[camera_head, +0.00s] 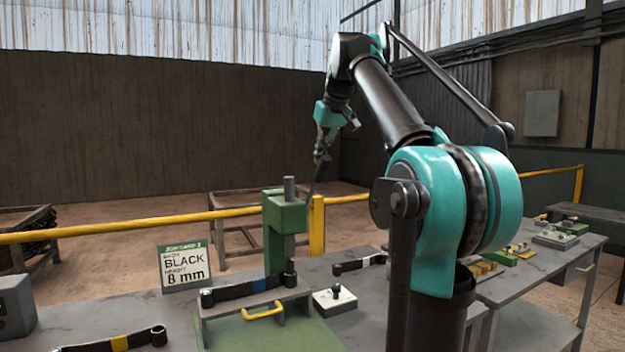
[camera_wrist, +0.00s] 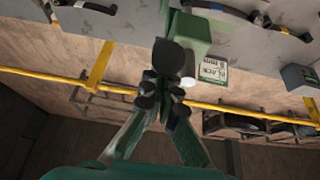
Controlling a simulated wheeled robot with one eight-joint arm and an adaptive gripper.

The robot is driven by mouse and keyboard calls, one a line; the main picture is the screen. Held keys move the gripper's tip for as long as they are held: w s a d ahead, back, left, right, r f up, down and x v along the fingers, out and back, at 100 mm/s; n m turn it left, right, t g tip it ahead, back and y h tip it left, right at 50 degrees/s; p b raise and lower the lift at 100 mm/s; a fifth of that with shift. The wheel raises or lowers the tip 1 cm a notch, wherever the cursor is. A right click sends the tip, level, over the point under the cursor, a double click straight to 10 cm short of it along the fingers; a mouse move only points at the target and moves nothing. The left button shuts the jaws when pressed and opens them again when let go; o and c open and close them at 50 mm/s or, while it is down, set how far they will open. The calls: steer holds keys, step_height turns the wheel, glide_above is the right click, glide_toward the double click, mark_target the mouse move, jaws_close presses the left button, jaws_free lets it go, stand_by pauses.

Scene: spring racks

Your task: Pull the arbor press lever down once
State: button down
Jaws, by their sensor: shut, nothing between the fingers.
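The green arbor press (camera_head: 285,212) stands upright at the back edge of the table, with a grey ram sticking out of its top. Its dark thin lever (camera_head: 313,182) rises at the press's right side, up toward my gripper (camera_head: 321,157). My gripper is shut and empty, above and slightly right of the press. In the wrist view my gripper (camera_wrist: 163,98) has its dark fingertips together, with a dark rounded lever end (camera_wrist: 168,57) just beyond them. Whether they touch cannot be told. The green press body (camera_wrist: 193,35) shows behind the lever.
A sign (camera_head: 185,266) reading BLACK, 8 mm stands left of the press. A yellow rail (camera_head: 120,226) runs behind the table.

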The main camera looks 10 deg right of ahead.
mark_target(326, 169)
steer(key=shift+s+d+f, duration=0.25)
steer(key=shift+s+f, duration=0.5)
steer(key=shift+s+d+f, duration=0.2)
steer(key=shift+s+f, duration=0.5)
steer(key=shift+f, duration=0.15)
steer(key=shift+s+d+f, duration=0.2)
steer(key=shift+s+f, duration=0.35)
steer(key=shift+f, duration=0.35)
steer(key=shift+s+d+f, duration=0.15)
steer(key=shift+s+f, duration=0.4)
steer(key=shift+f, duration=0.3)
steer(key=f, duration=0.1)
steer(key=s+f, duration=0.1)
steer(key=f, duration=0.2)
steer(key=shift+s+d+f, duration=0.1)
steer(key=shift+s+d, duration=0.1)
steer(key=shift+d, duration=0.05)
